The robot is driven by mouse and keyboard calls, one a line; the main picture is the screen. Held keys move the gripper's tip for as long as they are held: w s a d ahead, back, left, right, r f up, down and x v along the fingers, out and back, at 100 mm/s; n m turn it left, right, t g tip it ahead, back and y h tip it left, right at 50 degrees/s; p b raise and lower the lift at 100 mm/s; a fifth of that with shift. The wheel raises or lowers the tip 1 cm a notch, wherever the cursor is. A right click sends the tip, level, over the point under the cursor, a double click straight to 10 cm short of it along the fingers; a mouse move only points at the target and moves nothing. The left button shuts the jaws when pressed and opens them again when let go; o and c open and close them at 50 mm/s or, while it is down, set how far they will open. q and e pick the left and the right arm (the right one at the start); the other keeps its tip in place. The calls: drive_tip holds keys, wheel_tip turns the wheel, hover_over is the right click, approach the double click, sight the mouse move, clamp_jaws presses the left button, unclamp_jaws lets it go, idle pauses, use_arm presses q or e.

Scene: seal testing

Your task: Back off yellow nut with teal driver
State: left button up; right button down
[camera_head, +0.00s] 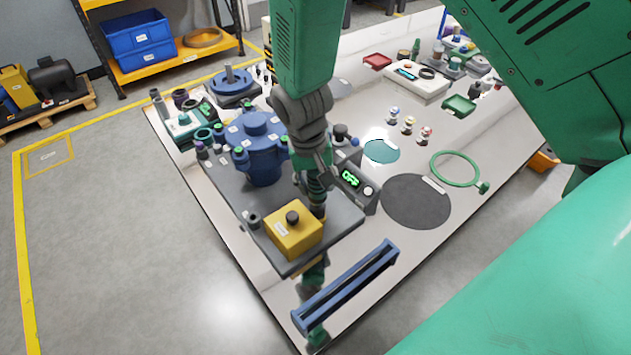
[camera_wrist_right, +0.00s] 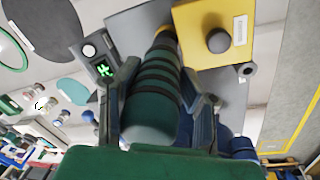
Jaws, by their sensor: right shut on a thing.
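My right gripper (camera_head: 314,180) reaches down from the top of the head view. In the right wrist view my right gripper (camera_wrist_right: 163,90) is shut around the teal driver (camera_wrist_right: 152,100), a thick handle with dark bands. The driver points down at the dark grey plate, just beside the yellow box (camera_head: 293,232) with a black knob. It also shows in the wrist view as the yellow box (camera_wrist_right: 212,32). A small yellow-orange piece (camera_wrist_right: 165,34) shows at the driver's far end; I cannot tell whether it is the nut. The driver's tip is hidden. My left gripper is not in view.
A blue flanged housing (camera_head: 260,150) stands on the grey plate (camera_head: 345,222), left of the gripper. A meter with a green display (camera_head: 351,178) stands close to its right. A blue rack (camera_head: 345,287) lies near the front edge.

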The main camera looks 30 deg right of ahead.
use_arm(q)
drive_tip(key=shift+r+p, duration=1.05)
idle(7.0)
